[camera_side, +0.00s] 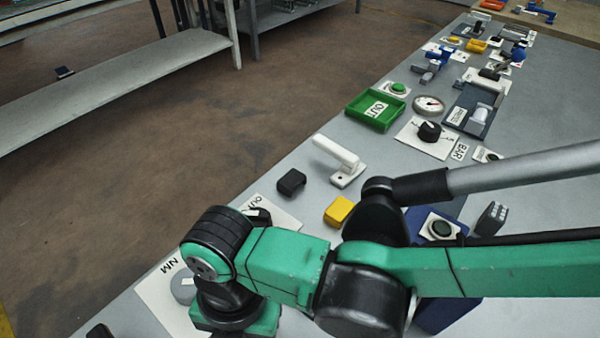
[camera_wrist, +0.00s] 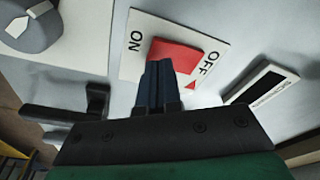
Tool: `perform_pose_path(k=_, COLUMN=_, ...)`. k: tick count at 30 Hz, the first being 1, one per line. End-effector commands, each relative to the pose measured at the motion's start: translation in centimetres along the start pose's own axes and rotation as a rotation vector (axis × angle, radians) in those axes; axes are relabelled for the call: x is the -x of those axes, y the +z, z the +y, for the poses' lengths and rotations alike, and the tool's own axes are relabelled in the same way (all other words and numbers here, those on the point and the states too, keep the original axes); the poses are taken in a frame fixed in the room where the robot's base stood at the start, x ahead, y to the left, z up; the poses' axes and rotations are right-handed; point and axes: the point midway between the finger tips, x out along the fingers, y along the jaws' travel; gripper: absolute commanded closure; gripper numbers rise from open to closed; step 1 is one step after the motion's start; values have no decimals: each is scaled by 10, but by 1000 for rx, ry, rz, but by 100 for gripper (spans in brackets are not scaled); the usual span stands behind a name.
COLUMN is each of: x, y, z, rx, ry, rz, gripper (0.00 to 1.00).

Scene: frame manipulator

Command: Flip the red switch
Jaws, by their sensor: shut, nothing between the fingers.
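The red switch (camera_wrist: 174,56) is a red rocker on a white plate (camera_wrist: 138,28) in the wrist view. The plate reads ON on the left and OFF on the right, with a small red triangle near OFF. My gripper (camera_wrist: 157,66) is shut and empty. Its dark fingertips are at the near left part of the rocker, overlapping its edge in the view; I cannot tell whether they touch it. The fingers hide part of the rocker. In the side view my arm hides the red switch and the fingertips.
A grey knob (camera_wrist: 28,28) is at the upper left of the wrist view, and a black-and-white labelled piece (camera_wrist: 262,84) at the right. In the side view, a white lever handle (camera_side: 340,155), a black block (camera_side: 291,182) and a yellow block (camera_side: 339,211) stand beyond my arm.

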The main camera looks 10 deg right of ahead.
Motion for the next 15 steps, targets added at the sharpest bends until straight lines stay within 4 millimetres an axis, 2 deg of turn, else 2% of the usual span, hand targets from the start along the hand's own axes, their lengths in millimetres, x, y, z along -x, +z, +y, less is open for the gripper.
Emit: perform_pose_path(k=15, x=-8, y=1, z=0, rx=0, ry=0, rz=0, gripper=100)
